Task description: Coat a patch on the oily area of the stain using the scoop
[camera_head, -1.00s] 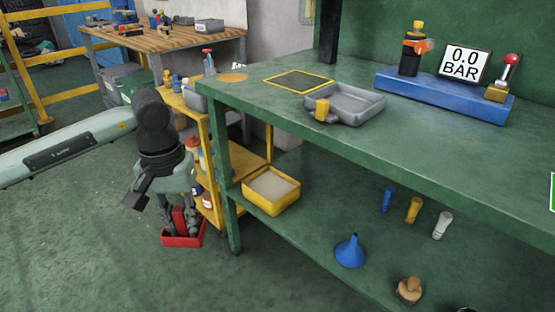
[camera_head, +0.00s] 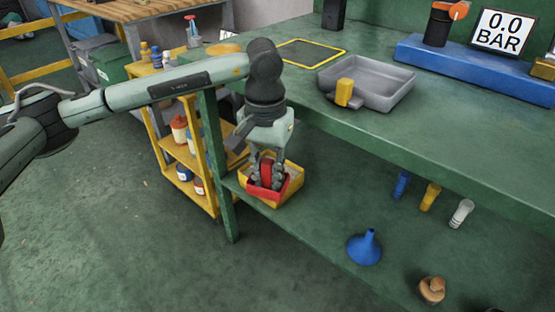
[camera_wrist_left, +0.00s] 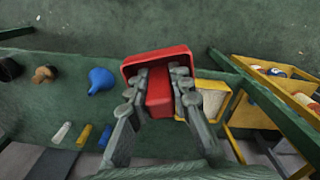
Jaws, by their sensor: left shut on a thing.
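My left gripper (camera_head: 266,180) is shut on the red scoop (camera_head: 290,188), its fingers around the red block-shaped handle. In the left wrist view the scoop (camera_wrist_left: 158,57) has a shallow open tray with no visible material in it, and the fingers (camera_wrist_left: 159,90) grip from both sides. The scoop is at the yellow box (camera_head: 245,187) of pale granules on the lower shelf and hides much of it. I cannot tell whether the scoop is above the granules or touching them. In the wrist view the box (camera_wrist_left: 213,84) shows beside the scoop. No stain is clearly identifiable. My right gripper is not in view.
The green bench top (camera_head: 440,140) overhangs the shelf, and its leg (camera_head: 219,175) stands close left of the box. A yellow rack (camera_head: 185,160) with bottles is beyond that leg. A blue funnel (camera_head: 365,248) lies right on the shelf. A grey tray (camera_head: 385,84) stands above.

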